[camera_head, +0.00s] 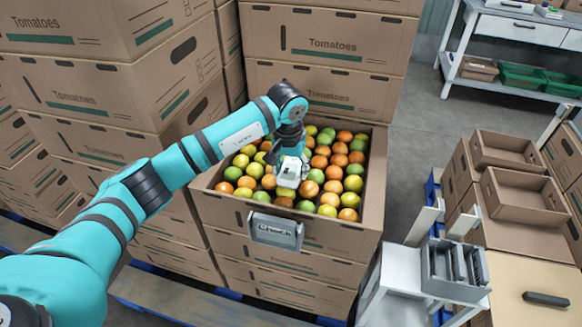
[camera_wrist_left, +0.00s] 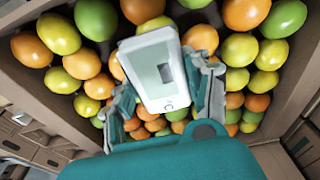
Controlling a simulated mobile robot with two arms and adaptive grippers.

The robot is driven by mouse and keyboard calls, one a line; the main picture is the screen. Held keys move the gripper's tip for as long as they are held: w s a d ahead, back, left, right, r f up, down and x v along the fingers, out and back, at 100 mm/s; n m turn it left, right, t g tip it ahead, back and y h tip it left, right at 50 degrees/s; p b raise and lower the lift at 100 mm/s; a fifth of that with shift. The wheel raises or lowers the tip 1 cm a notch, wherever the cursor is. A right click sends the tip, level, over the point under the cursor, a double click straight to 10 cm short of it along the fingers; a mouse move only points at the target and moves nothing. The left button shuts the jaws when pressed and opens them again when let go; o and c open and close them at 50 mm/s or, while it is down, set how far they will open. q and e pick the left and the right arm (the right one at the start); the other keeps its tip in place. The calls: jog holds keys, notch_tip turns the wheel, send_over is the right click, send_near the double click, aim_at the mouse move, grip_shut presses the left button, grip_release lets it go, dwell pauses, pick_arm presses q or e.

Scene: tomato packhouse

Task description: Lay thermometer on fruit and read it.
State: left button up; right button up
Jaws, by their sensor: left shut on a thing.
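The thermometer (camera_head: 289,173) is a small white device with a greyish display. My left gripper (camera_head: 290,155) is shut on it, over the open box of fruit (camera_head: 205,195). In the left wrist view the thermometer (camera_wrist_left: 148,62) sits between the two fingers of the left gripper (camera_wrist_left: 165,95), its screen facing the camera. No reading can be made out on the screen. The fruit (camera_head: 330,185) is orange, yellow and green, and fills the box. I cannot tell whether the thermometer touches the fruit. My right gripper is not in view.
A grey sign reading "Check" (camera_head: 276,232) hangs on the box's front. Stacked tomato cartons (camera_head: 320,45) stand behind and to the left. A small white stand with a grey holder (camera_head: 440,285) is at the lower right, near empty cartons (camera_head: 520,195). A workbench (camera_head: 530,30) stands at the back right.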

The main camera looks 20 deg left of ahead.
aim_at(289, 173)
pick_arm(q)
jog(key=shift+f, duration=0.1)
jog(key=o, duration=1.2)
jog(key=shift+r, duration=0.65)
jog(key=r, duration=0.3)
jog(key=s+r+b, duration=0.1)
jog(key=r, duration=0.7)
jog(key=shift+s, duration=0.4)
jog(key=shift+f, duration=0.1)
